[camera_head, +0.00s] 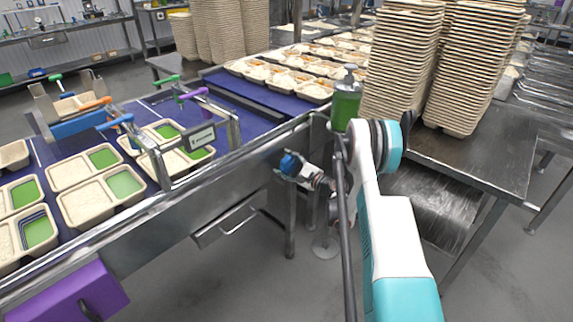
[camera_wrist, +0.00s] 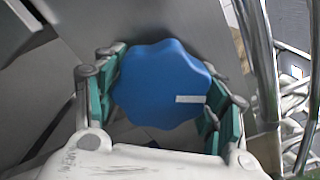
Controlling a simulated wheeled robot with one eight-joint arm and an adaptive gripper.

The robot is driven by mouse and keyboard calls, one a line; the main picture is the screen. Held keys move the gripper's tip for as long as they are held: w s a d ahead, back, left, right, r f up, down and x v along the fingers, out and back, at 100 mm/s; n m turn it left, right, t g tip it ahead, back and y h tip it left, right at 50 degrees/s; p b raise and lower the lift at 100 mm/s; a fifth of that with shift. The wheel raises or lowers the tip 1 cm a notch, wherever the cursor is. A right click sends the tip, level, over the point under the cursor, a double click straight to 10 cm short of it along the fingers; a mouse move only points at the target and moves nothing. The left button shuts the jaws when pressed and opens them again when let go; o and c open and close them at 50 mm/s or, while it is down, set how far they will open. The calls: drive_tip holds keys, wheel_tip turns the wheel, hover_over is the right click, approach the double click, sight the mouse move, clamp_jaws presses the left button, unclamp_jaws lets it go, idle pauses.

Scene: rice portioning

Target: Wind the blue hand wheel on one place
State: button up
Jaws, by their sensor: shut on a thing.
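The blue hand wheel (camera_wrist: 160,88) is lobed, with a white mark near its lower right edge, and fills the middle of the wrist view. My gripper (camera_wrist: 165,95) is shut on it, with green-padded fingers at its left and right sides. In the head view the blue wheel (camera_head: 291,164) shows small at the side of the conveyor frame, and my gripper (camera_head: 300,172) is at it from the right. My fingers and wrist partly hide the wheel there. The wheel's shaft is hidden.
The conveyor (camera_head: 262,92) carries several trays with rice and green portions. A green bottle (camera_head: 345,105) stands above my arm. Tall tray stacks (camera_head: 405,60) stand on the steel table (camera_head: 480,155) at right.

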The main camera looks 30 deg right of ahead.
sight(291, 167)
drive_tip(key=m, duration=0.5)
drive_tip(key=shift+m, duration=0.3)
drive_tip(key=m, duration=0.5)
drive_tip(key=shift+a+m, duration=0.15)
drive_tip(key=shift+m, duration=0.15)
drive_tip(key=o, duration=1.1)
drive_tip(key=shift+s, duration=0.1)
drive_tip(key=v, duration=0.7)
drive_tip(key=shift+s, duration=0.15)
